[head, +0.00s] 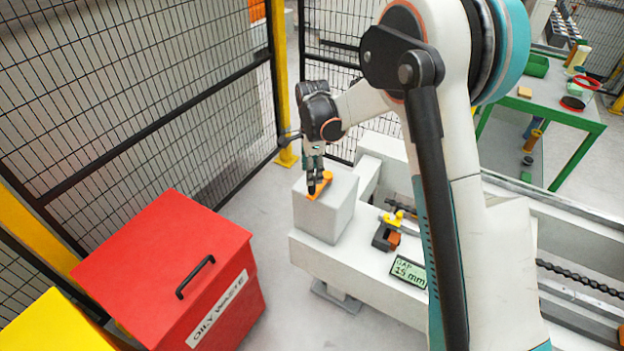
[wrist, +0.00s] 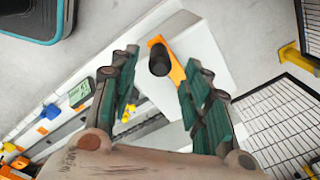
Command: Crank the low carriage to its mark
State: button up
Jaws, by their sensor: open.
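The crank has an orange arm (head: 321,185) and a black knob, on top of a pale box housing (head: 325,212) at the end of the bench. In the wrist view the black knob (wrist: 159,60) stands on the orange arm (wrist: 176,70), between my finger ends. My gripper (head: 314,183) is open, pointing down over the crank; in the wrist view (wrist: 160,66) its green-padded fingers lie either side of the knob, contact unclear. A yellow piece (head: 393,218) and a dark block with an orange part (head: 385,237) sit on the bench; I cannot tell which is the low carriage.
A display (head: 409,272) on the bench reads GAP, seemingly 15 mm. A red oily-waste bin (head: 170,265) stands at the left. A mesh fence (head: 150,100) runs behind. A green-framed table (head: 560,110) is at the right. My arm hides part of the bench.

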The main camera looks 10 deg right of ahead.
notch_tip(320, 180, up, 7)
jog(key=shift+f, duration=0.2)
dwell(0.4)
jog(key=shift+s+r, duration=0.1)
jog(key=shift+s, duration=0.05)
jog(key=s+d+r+n+t, duration=0.2)
jog(key=s+d+r+n, duration=0.2)
jog(key=s+r, duration=0.3)
jog(key=s+d+r+n+t, duration=0.1)
jog(key=s+d+r+n, duration=0.3)
jog(key=s+r, duration=0.3)
jog(key=s+d+n+t, duration=0.2)
jog(key=s+n, duration=0.2)
jog(key=s, duration=0.5)
jog(key=s+d+f+n+t, duration=0.1)
jog(key=s+d+n, duration=0.2)
jog(key=s, duration=0.6)
jog(key=shift+n+t, duration=0.4)
jog(key=shift+n, duration=0.5)
